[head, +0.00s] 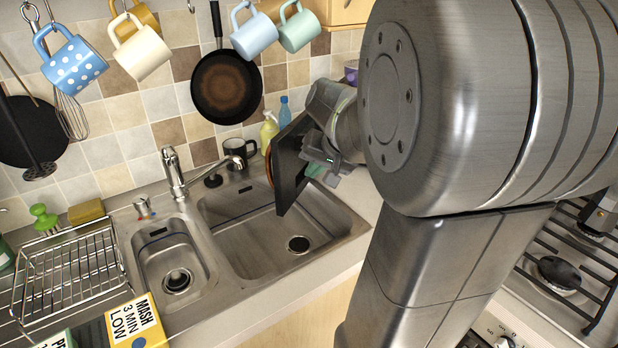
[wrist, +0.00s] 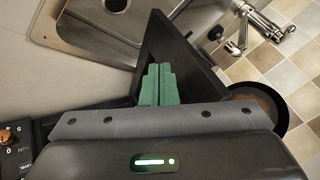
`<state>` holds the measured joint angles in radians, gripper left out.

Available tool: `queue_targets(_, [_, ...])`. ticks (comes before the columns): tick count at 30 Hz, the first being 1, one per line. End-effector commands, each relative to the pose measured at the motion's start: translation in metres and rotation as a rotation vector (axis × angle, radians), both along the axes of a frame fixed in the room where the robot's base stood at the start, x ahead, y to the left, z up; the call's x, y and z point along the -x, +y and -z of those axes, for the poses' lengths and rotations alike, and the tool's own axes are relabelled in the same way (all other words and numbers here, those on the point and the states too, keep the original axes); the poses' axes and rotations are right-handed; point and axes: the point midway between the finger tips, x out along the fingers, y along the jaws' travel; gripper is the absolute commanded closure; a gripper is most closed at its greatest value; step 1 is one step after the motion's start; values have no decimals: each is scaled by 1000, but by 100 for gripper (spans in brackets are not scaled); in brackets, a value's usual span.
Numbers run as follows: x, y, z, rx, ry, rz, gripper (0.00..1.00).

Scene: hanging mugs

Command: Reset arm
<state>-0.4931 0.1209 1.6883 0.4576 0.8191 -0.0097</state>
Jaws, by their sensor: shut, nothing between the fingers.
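My gripper (wrist: 158,70) shows green fingers pressed together in the wrist view, with nothing between them. In the head view my gripper (head: 318,165) is over the counter at the right of the sink, beside a dark upright panel (head: 290,165). The panel also shows in the wrist view (wrist: 203,65), close beyond the fingers; I cannot tell whether they touch it. My arm reaches in from the right and hides part of the counter. Hanging mugs are blue with white dots (head: 74,65), cream (head: 142,54), light blue (head: 254,34) and mint (head: 299,30), well away from my gripper.
A double sink (head: 285,235) with a faucet (head: 174,172) lies left of my gripper. A stove (head: 560,270) is at right, a wire rack (head: 70,270) at left.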

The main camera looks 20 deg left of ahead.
Motion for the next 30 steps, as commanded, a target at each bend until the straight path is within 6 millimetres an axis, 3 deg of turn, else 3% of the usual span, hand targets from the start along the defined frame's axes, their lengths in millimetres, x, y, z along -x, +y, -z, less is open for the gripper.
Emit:
queue_targets(6, [11,-12,-21,0,-1,0,100])
queue_targets(16, [13,-15,-26,0,1,0,100])
queue_targets(23, [12,-13,-23,1,3,-1,100])
queue_targets(30, [0,1,2,2,6,-2,100])
